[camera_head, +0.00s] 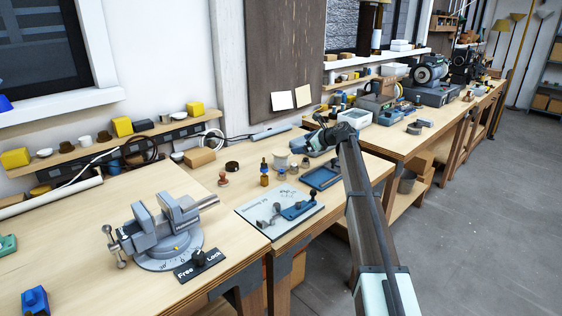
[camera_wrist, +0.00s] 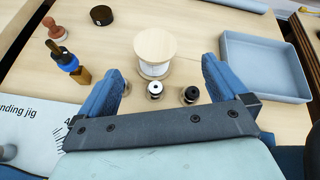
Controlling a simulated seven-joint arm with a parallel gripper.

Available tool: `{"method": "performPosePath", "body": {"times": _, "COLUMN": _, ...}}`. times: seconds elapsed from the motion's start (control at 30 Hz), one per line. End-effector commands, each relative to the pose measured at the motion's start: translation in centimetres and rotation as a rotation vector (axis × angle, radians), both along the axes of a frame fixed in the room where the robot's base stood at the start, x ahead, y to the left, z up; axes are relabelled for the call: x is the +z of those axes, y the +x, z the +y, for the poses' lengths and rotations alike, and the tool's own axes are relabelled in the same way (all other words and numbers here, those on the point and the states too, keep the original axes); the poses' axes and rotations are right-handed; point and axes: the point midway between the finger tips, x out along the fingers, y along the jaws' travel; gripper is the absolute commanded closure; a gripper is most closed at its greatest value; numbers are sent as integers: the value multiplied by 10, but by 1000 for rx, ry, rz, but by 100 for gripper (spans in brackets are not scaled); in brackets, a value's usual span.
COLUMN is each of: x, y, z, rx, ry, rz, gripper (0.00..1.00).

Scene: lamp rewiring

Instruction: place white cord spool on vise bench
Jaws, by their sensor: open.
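The white cord spool (camera_wrist: 154,68) stands upright on the wooden bench top, with pale wooden end discs. It also shows small in the head view (camera_head: 281,158), left of my gripper. My gripper (camera_wrist: 161,74) is open, with its blue fingers on either side of the spool's near part in the wrist picture. I cannot tell whether the fingers touch it; nothing is visibly clamped. The vise bench (camera_head: 105,208) is the wooden bench at the left in the head view. It carries a grey vise (camera_head: 165,238) on a round base.
Two small bobbins, one white-topped (camera_wrist: 154,89) and one black-topped (camera_wrist: 190,95), stand before the spool. A blue-grey tray (camera_wrist: 264,67) is at right. Stamps, a brass-based tool (camera_wrist: 83,76) and a bending jig (camera_head: 298,210) are nearby. A Free/Lock plate (camera_head: 200,265) lies by the vise.

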Motion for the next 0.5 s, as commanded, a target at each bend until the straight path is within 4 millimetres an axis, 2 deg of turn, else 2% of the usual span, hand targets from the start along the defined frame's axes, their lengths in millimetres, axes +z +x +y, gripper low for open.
{"method": "performPosePath", "body": {"times": 0.23, "x": 18, "y": -3, "z": -13, "rx": -34, "ry": 240, "rz": 143, "gripper": 0}}
{"method": "performPosePath", "body": {"times": 0.3, "x": 2, "y": -4, "z": -11, "rx": -32, "ry": 230, "rz": 139, "gripper": 0}}
{"method": "performPosePath", "body": {"times": 0.5, "x": -25, "y": -4, "z": -11, "rx": -32, "ry": 227, "rz": 136, "gripper": 0}}
